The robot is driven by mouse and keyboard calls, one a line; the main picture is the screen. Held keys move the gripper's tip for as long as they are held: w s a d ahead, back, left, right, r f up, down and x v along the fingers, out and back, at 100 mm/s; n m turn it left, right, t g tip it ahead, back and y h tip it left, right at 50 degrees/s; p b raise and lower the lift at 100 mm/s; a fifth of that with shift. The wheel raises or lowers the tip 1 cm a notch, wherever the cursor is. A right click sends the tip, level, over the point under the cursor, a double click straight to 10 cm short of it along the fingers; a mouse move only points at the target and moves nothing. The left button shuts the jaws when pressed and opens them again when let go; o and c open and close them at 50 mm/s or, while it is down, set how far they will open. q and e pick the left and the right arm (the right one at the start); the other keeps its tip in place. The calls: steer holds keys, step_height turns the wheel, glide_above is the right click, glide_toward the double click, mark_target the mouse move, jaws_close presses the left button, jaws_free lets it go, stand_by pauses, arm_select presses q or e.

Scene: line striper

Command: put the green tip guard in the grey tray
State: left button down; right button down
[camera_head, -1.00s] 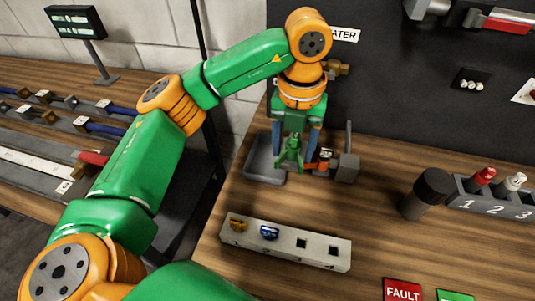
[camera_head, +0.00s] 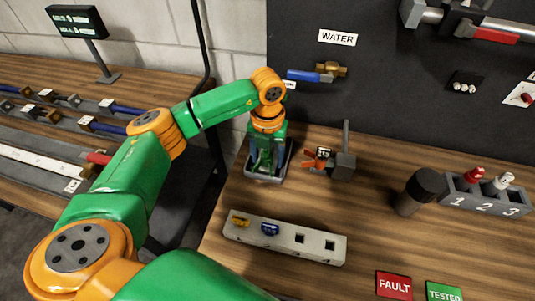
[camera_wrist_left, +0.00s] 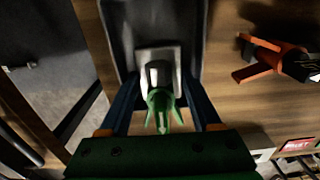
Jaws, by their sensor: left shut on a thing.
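The green tip guard (camera_wrist_left: 160,108) shows between the blue fingers of my left gripper (camera_head: 265,172), which is shut on it. The grey tray (camera_head: 287,158) stands at the back left of the bench in the head view, and my left gripper is over it. In the left wrist view the tray (camera_wrist_left: 197,45) lies beyond the guard and fingertips. I cannot tell how high the guard is above the tray floor, as the gripper hides much of it in the head view. My right gripper is not in view.
A grey block with an orange-red clamp (camera_head: 343,163) stands just right of the tray. A white slotted block (camera_head: 285,240) lies in front. A black cylinder (camera_head: 420,190) and a numbered rack (camera_head: 485,197) stand at right. The bench middle is clear.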

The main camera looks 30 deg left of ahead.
arm_select(q)
steer(key=shift+f, duration=0.15)
steer(key=shift+c, duration=1.8)
jaws_free()
steer(key=shift+r, duration=0.55)
step_height(320, 180, up, 6)
steer(key=shift+f+b, duration=0.15)
steer(key=shift+b, duration=0.8)
step_height(320, 180, up, 6)
steer(key=shift+f, duration=0.15)
